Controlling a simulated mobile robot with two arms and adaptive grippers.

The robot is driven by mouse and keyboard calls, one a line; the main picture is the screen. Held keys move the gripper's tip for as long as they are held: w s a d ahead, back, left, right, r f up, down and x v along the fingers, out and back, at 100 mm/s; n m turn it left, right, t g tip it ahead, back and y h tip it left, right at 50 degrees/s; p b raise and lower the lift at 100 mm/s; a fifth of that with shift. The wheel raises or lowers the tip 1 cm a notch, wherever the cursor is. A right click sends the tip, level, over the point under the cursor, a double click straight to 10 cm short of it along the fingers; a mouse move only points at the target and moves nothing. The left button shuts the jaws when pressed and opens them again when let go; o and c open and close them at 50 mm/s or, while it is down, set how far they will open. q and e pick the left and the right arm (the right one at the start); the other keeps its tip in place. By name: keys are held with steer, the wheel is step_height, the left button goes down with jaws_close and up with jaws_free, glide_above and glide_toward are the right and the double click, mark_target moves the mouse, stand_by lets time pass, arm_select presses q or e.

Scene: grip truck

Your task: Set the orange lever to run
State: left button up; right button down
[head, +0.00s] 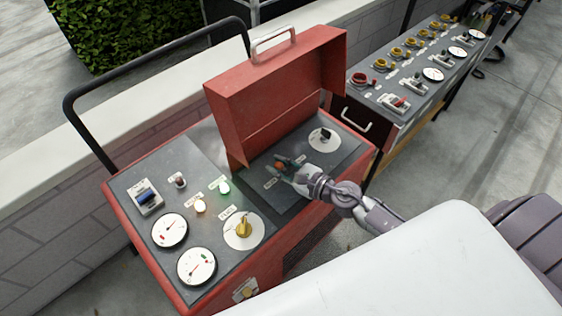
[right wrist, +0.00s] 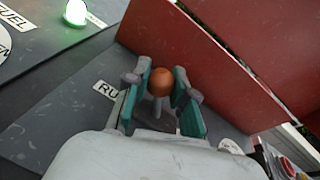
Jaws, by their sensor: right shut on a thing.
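The orange lever's round knob shows between my right fingers in the right wrist view (right wrist: 161,82), on a short stem. In the head view the orange knob (head: 280,166) shows at the tip of my right gripper (head: 284,168), under the raised red cover (head: 275,90). My right gripper (right wrist: 160,90) has a teal pad on each side of the knob and is shut on it. A label beginning "RU" (right wrist: 105,90) lies on the panel to the left of the fingers, partly hidden. My left gripper is not in view.
The red cover stands open close behind my right gripper. A yellow knob (head: 243,228), gauges (head: 170,230), a green lamp (head: 224,187) and a blue switch (head: 147,198) are on the panel's left part. A black knob (head: 325,135) is to the right.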

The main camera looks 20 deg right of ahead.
steer(key=shift+a+f, duration=0.1)
stand_by(0.5)
steer(key=c, duration=0.9)
jaws_free()
steer(key=shift+c, duration=0.2)
steer(key=shift+s, duration=0.1)
steer(key=v, duration=1.2)
